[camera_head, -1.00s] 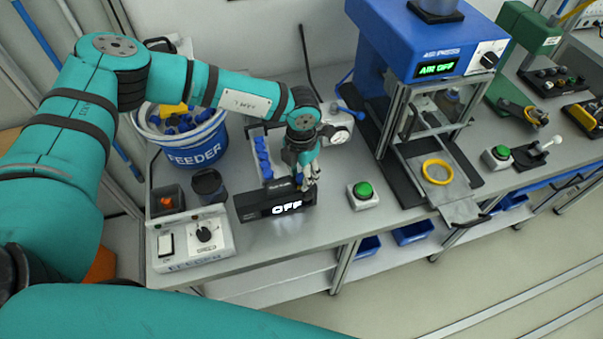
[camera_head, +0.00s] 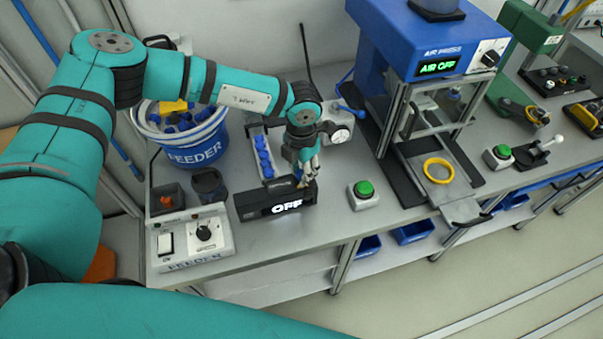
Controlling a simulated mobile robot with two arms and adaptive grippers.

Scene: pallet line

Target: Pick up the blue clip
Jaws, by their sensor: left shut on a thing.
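My left gripper (camera_head: 306,182) is shut just above the right end of the black box with the lit "OFF" display (camera_head: 265,208). The thing between its fingers is almost wholly hidden by the fingers, and I take it to be a blue clip. Several other blue clips (camera_head: 264,158) sit in a row in the grey channel behind the display box, left of the gripper. My right gripper is not in view.
A green button (camera_head: 364,194) stands right of the gripper. The blue press (camera_head: 420,40) showing "AIR OFF" is further right. Bare bench lies around the button.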

